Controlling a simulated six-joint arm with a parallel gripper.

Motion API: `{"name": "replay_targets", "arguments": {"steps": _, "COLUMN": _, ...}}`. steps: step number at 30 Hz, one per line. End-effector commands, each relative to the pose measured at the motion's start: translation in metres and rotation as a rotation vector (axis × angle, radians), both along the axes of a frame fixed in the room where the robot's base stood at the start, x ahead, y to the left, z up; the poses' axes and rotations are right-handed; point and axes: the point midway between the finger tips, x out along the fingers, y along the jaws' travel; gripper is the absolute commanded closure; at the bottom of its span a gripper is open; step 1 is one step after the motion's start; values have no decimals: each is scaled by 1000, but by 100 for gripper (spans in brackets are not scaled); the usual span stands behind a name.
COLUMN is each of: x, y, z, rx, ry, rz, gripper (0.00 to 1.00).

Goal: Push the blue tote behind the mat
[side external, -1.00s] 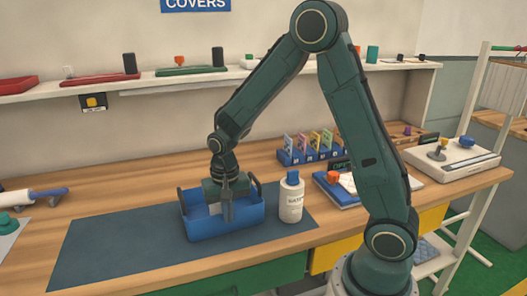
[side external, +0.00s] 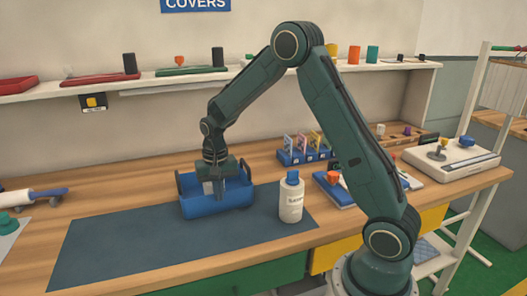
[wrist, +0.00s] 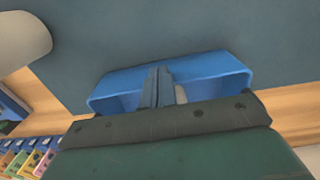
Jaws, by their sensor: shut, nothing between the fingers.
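The blue tote (side external: 228,205) sits at the back edge of the dark mat (side external: 120,242), its front part still over the mat in the side view. My gripper (side external: 219,200) points down into the tote with its fingers shut. In the wrist view, the fingers (wrist: 158,76) are inside the tote (wrist: 195,68), close to one long wall; I cannot tell if they touch it. Something pale (wrist: 181,95) shows beside the fingers inside the tote and is mostly hidden. Mat surface (wrist: 150,32) and bare wood both show around the tote.
A white bottle with a blue cap (side external: 291,202) stands on the mat right of the tote. A blue card rack (side external: 300,154) is at the back right. Bare wood (side external: 150,182) lies behind the mat.

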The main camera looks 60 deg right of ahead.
Motion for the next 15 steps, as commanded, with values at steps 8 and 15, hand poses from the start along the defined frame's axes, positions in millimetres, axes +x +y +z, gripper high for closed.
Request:
{"name": "replay_targets", "arguments": {"steps": 8, "x": 28, "y": -27, "z": 0, "rx": -1, "ry": -2, "rz": -2, "gripper": 100}}
{"name": "replay_targets", "arguments": {"steps": 15, "x": 50, "y": -47, "z": 0, "rx": -1, "ry": -1, "rz": -2, "gripper": 100}}
